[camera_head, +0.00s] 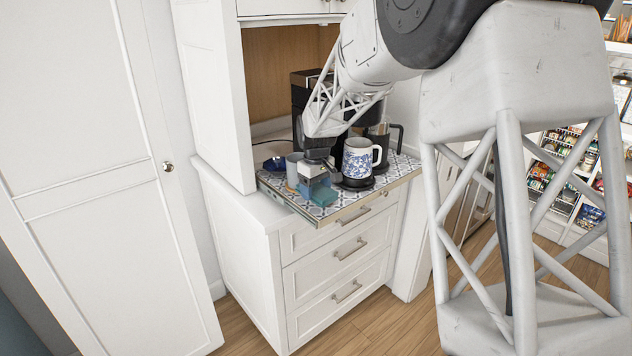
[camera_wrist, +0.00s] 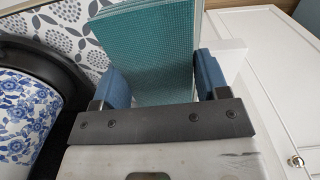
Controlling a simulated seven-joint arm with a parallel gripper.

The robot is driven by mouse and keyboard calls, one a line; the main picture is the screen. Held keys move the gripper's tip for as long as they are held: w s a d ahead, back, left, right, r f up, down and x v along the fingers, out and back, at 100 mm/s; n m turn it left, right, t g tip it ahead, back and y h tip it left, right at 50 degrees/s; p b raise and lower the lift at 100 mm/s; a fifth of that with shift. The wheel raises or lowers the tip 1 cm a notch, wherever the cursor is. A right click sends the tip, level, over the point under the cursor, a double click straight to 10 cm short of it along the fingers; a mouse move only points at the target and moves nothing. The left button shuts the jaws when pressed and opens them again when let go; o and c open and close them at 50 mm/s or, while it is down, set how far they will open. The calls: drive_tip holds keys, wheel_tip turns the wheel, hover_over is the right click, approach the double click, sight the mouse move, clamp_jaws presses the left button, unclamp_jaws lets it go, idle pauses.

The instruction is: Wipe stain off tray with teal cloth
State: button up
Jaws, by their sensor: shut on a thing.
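The teal cloth (camera_head: 322,196) is at the front left of the patterned tray (camera_head: 272,183), below my gripper (camera_head: 317,182). In the wrist view, the folded teal cloth (camera_wrist: 150,45) stands between the blue finger pads of my gripper (camera_wrist: 163,78), which is shut on it. In the head view the cloth's lower edge is at the tray surface; I cannot tell how firmly it touches. The tray's grey-and-white pattern also shows in the wrist view (camera_wrist: 50,32). I cannot make out a stain; the cloth and gripper hide part of the tray.
A blue-and-white mug (camera_head: 358,159) stands on a dark round base just right of my gripper. A grey cup (camera_head: 292,168) and a dark blue bowl (camera_head: 274,163) are to the left. A black coffee maker (camera_head: 303,88) and a glass carafe (camera_head: 379,138) stand behind.

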wheel_tip(320, 180, down, 2)
drive_tip(key=shift+f, duration=0.25)
drive_tip(key=shift+w+d+f, duration=0.55)
drive_tip(key=shift+d+f, duration=0.05)
drive_tip(key=shift+f, duration=0.15)
drive_tip(key=shift+c, duration=0.3)
drive_tip(key=shift+w+d+r, duration=0.15)
drive_tip(key=shift+w+d, duration=1.85)
drive_tip(key=shift+w, duration=0.05)
drive_tip(key=shift+w+d, duration=0.1)
drive_tip(key=shift+d, duration=0.1)
drive_tip(key=shift+a+f, duration=0.2)
drive_tip(key=shift+f, duration=0.05)
drive_tip(key=shift+s+a, duration=2.35)
drive_tip(key=shift+s, duration=0.15)
drive_tip(key=r, duration=0.3)
drive_tip(key=shift+s+a, duration=0.25)
drive_tip(key=shift+r, duration=2.7)
drive_tip(key=shift+f, duration=0.25)
